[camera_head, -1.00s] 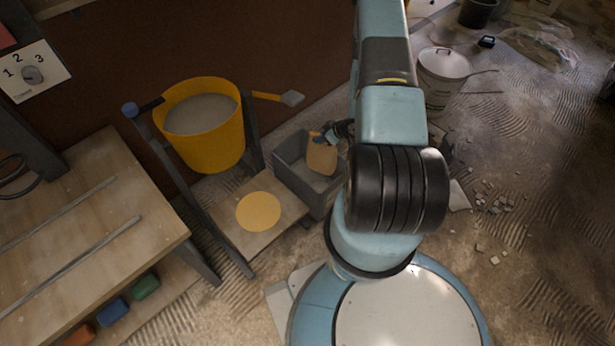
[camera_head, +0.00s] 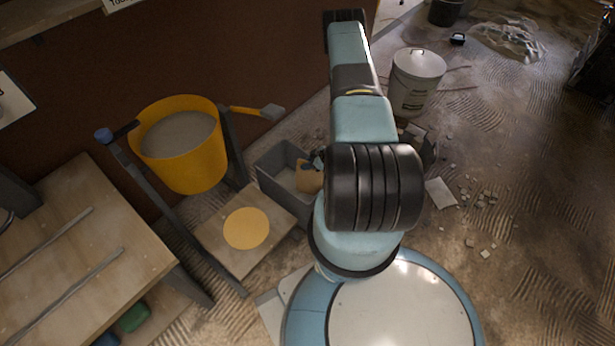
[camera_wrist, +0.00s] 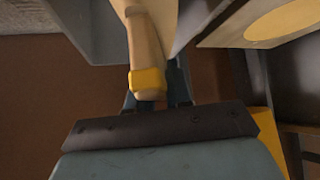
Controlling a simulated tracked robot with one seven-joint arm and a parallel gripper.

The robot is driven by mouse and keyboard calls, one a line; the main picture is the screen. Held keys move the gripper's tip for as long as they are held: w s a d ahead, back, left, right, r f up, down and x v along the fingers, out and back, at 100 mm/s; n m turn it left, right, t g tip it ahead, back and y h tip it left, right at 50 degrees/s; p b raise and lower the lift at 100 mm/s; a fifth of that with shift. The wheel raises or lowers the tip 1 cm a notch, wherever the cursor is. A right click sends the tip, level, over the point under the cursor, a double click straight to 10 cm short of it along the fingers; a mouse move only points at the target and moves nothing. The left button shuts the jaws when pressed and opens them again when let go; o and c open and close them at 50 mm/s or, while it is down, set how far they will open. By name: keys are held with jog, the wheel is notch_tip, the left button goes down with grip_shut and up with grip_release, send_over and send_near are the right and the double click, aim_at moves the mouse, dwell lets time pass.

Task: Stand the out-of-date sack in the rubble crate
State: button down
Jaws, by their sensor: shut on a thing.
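The sack (camera_head: 308,178), tan, small and partly hidden by my arm, is within the outline of the grey open crate (camera_head: 268,178) in the head view. In the wrist view the sack (camera_wrist: 150,45) has a yellow band near its gripped end, and the grey crate wall (camera_wrist: 85,28) is beside it. My gripper (camera_wrist: 157,92) is shut on the banded end. My gripper is mostly hidden behind my arm in the head view. I cannot tell whether the sack touches the crate floor. No date on the sack can be read.
A yellow bucket (camera_head: 190,165) of grey plaster stands left of the crate. A low wooden board (camera_head: 215,235) with a round yellow patch (camera_head: 246,229) is in front. A workbench (camera_head: 80,250) fills the left. A white bucket (camera_head: 416,85) and loose rubble (camera_head: 480,200) are right.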

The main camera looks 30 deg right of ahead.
aim_at(307, 177)
jog(key=shift+w+f, duration=0.1)
jog(key=shift+f, duration=4.75)
jog(key=c, duration=1)
grip_release()
jog(key=shift+c, duration=0.2)
